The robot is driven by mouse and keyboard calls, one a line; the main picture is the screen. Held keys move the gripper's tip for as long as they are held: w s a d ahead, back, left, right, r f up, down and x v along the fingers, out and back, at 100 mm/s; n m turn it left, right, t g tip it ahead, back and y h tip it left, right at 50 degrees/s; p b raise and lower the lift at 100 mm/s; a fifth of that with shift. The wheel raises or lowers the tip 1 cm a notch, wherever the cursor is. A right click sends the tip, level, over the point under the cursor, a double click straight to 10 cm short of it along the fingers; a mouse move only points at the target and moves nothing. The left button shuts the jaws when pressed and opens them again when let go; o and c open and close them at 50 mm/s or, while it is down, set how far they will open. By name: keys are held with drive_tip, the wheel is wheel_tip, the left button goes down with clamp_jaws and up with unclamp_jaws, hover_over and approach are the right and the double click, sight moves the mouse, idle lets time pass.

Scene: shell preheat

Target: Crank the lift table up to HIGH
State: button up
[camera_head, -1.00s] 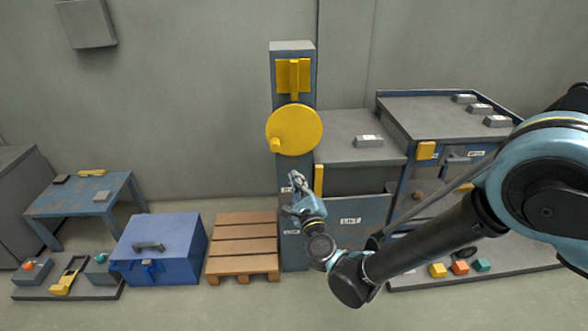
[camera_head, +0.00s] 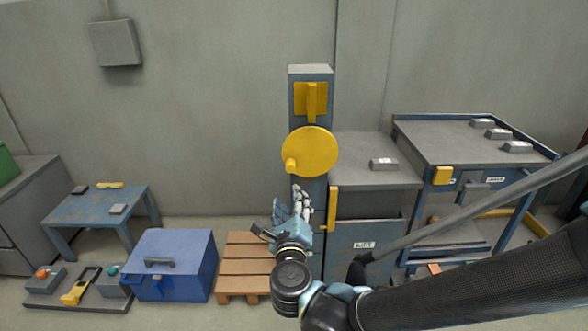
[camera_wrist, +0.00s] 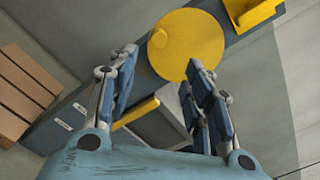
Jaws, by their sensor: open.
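The yellow crank disc (camera_head: 310,152) is on the front of a blue-grey column (camera_head: 323,76), with a small knob (camera_head: 291,165) at its lower left. The lift table (camera_head: 372,150) has a grey top and stands right of the column, with a labelled blue front (camera_head: 364,244). A yellow pointer strip (camera_head: 333,208) is on its left edge. My gripper (camera_head: 293,205) is open and empty, below the crank in the head view. In the wrist view the crank disc (camera_wrist: 186,45) and knob (camera_wrist: 158,39) show beyond and between my open fingers (camera_wrist: 160,85).
A grey block (camera_head: 384,164) lies on the lift table. A blue workbench (camera_head: 470,145) with several blocks is at right. A wooden pallet (camera_head: 244,266), blue chest (camera_head: 172,264) and low blue table (camera_head: 88,205) stand at left. A yellow bracket (camera_head: 311,99) is above the crank.

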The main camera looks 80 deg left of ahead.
sight(290, 168)
drive_tip(key=x, duration=1.7)
drive_tip(key=shift+a, duration=0.1)
clamp_jaws()
